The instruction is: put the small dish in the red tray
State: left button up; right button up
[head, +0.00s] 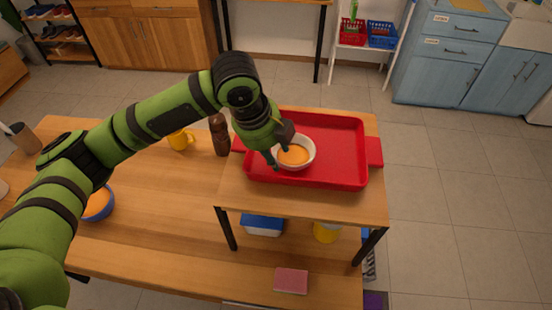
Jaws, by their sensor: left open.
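The small dish (305,163), white with orange contents, is in the left part of the red tray (345,170). The tray lies on a raised wooden stand (300,205). My left gripper (280,157) is open at the left side of the dish, with its fingers at the rim. I cannot tell whether the fingers touch the dish, and the gripper hides part of its left edge. My right gripper is not in view.
A dark brown mill (219,135) and a yellow mug (180,140) stand left of the tray. A blue bowl (99,206) with orange contents is near my left arm. A pink sponge (291,281) lies in front of the stand. The tray's right part is clear.

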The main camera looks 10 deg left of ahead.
pick_arm(q)
jog(key=b+v, duration=0.1)
jog(key=v, duration=0.7)
jog(key=shift+r, duration=0.25)
